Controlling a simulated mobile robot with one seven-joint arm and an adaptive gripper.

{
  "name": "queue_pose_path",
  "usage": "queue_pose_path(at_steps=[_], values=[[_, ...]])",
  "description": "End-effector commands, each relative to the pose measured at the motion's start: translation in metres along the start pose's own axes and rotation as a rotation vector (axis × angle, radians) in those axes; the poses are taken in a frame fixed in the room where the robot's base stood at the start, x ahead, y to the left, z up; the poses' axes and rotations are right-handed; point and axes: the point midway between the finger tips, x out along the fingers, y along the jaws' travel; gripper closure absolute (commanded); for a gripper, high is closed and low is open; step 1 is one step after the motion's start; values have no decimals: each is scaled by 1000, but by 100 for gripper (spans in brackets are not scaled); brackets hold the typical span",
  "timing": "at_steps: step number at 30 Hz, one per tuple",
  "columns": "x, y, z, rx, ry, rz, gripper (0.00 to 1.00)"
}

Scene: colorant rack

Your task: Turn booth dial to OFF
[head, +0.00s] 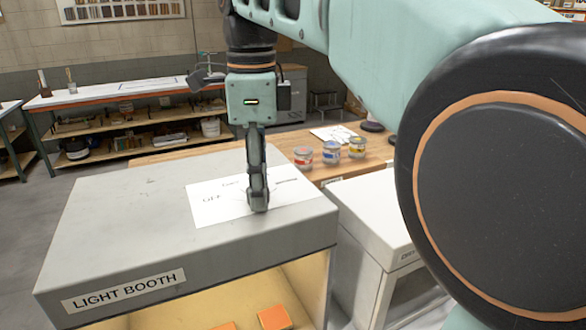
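The light booth (110,220) is a grey box with a "LIGHT BOOTH" label on its front edge. A white dial plate (212,212) lies on its top. "OFF" is printed at the plate's left; other markings show at its upper middle and right, too small to read surely. My gripper (258,205) points straight down over the plate's middle, its tips at or just above the plate. It is seen edge-on, so its opening is not visible. The dial itself is hidden behind or between the fingers, and its pointing direction and any contact cannot be told.
The booth's inside glows warm yellow, with orange panels (273,317) in it. A white cabinet (375,215) stands close at the right. Small paint cans (331,152) stand on the wooden bench behind. The booth top left of the plate is clear.

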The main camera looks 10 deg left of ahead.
Motion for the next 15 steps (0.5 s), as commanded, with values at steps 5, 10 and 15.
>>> queue_pose_path(at_steps=[5,10,15], values=[[0,0,0,0,0,0,85],[0,0,0,0,0,0,98],[-1,0,0,-16,-1,1,98]])
